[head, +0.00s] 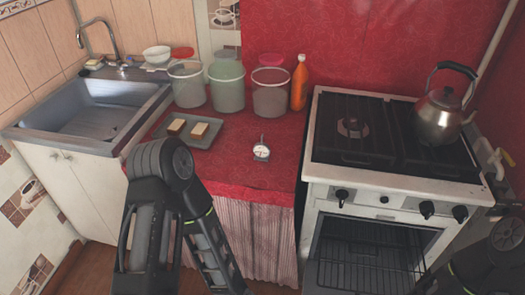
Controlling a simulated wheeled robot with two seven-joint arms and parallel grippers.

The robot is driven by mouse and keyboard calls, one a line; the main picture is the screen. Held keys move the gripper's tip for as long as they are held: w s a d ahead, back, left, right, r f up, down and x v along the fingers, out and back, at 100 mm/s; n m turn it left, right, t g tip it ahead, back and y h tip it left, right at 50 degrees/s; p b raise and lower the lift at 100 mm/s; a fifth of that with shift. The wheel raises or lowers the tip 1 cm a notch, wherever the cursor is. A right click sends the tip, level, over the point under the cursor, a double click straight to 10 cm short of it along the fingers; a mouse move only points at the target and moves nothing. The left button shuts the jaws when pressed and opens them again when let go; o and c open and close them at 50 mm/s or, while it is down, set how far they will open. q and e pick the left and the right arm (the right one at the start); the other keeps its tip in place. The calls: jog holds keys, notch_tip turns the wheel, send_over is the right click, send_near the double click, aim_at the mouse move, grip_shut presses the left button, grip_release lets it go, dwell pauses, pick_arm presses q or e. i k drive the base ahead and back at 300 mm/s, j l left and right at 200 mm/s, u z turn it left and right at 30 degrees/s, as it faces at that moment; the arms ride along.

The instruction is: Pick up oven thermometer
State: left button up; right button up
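The oven thermometer (261,151) has a round white dial face and a thin stem rising from its top. It rests on the red oilcloth counter (234,172), near the front and to the left of the stove. My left arm rises in front of the counter, left of the thermometer and apart from it in the picture. Only its links show, with no gripper fingers visible. Part of my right arm shows at the lower right corner, by the stove front, and its gripper is out of view.
A grey tray (188,141) with two blocks lies left of the thermometer. Several tubs, including a green one (227,88), and an orange bottle (299,84) stand behind. The stove (312,160) with a kettle (437,115) borders the counter's right; a sink (100,112) is left.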

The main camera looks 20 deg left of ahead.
aim_at(261, 150)
jog(key=j+z, duration=0.15)
jog(key=z, duration=0.25)
jog(key=j+z, duration=0.15)
jog(key=z, duration=0.25)
jog(key=j+z, duration=0.15)
jog(key=z, duration=0.25)
jog(key=j+z, duration=0.1)
jog(key=z, duration=0.3)
jog(key=k+j+z, duration=0.35)
jog(key=j, duration=0.4)
jog(key=k+j+z, duration=0.35)
jog(key=k+j, duration=0.3)
